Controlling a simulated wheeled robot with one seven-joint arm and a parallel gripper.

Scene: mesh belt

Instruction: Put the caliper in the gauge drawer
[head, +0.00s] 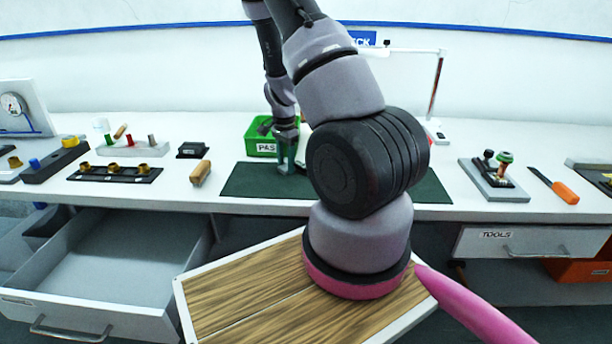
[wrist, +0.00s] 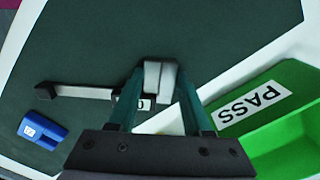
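The caliper (wrist: 90,92), a thin grey bar with a dark end piece at its left, lies over the dark green mat in the wrist view. Its right part runs behind my fingers, where a small white mark shows. My gripper (wrist: 160,78) has two teal fingers with pale grey tips close together at this right part. Whether they clasp the caliper is unclear. In the head view my gripper (head: 285,168) is low over the mat, and the caliper cannot be made out.
A green PASS bin (head: 262,147) stands close beside my gripper. A blue object (wrist: 42,132) lies on the mat (wrist: 235,40) near the caliper. The TOOLS drawer (head: 530,241) at the right is shut. Fixtures and a wooden-handled tool (head: 200,173) stand on the bench left of the mat.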

